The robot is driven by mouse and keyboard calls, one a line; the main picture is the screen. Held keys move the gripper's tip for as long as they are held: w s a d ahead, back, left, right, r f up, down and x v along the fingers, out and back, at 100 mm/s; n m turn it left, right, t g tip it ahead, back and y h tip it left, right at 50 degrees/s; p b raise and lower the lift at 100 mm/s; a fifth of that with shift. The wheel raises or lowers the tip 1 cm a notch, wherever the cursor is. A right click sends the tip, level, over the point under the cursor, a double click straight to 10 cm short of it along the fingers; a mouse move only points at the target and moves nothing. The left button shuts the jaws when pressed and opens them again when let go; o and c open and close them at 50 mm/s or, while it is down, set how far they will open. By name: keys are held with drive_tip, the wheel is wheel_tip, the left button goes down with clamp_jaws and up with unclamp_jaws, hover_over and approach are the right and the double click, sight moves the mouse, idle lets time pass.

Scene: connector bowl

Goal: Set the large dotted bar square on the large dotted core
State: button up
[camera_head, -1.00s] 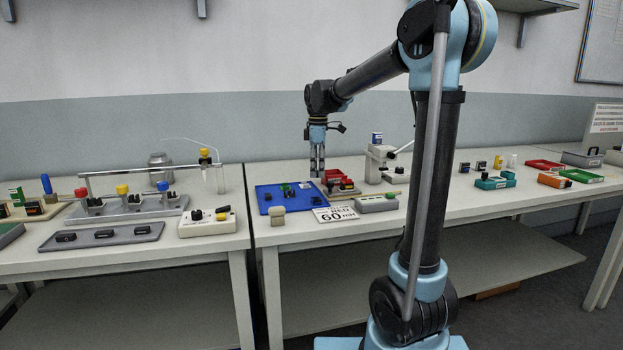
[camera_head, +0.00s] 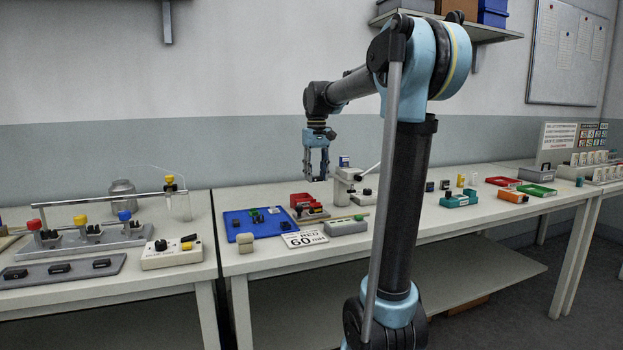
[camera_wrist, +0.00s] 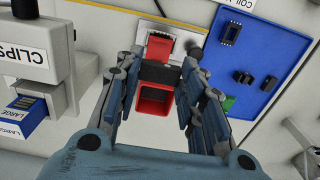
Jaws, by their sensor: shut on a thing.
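My gripper (camera_head: 316,178) hangs above the right table, just right of the blue tray. In the wrist view its fingers (camera_wrist: 160,76) are closed against the ends of a black bar (camera_wrist: 160,73), held crosswise between the tips. No dots can be made out on it, so I cannot confirm it is the large dotted bar. Below it are a red bin (camera_wrist: 153,103) and a grey holder (camera_wrist: 178,30) with a red part (camera_wrist: 160,46). I cannot pick out the large dotted core. Dark parts, one with pins (camera_wrist: 231,33), lie in the blue tray (camera_wrist: 262,50).
A white press (camera_head: 343,188), with a CLIPS label in the wrist view (camera_wrist: 22,55), stands close right of my gripper. A sign card (camera_head: 304,240) and a grey box (camera_head: 345,226) lie in front. A cream block (camera_head: 244,242) sits at the blue tray's front corner.

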drive_tip(key=shift+f, duration=0.2)
idle(0.3)
drive_tip(key=shift+f, duration=4.05)
drive_tip(key=shift+f, duration=0.1)
drive_tip(key=o, duration=1.1)
drive_tip(key=shift+o, duration=0.2)
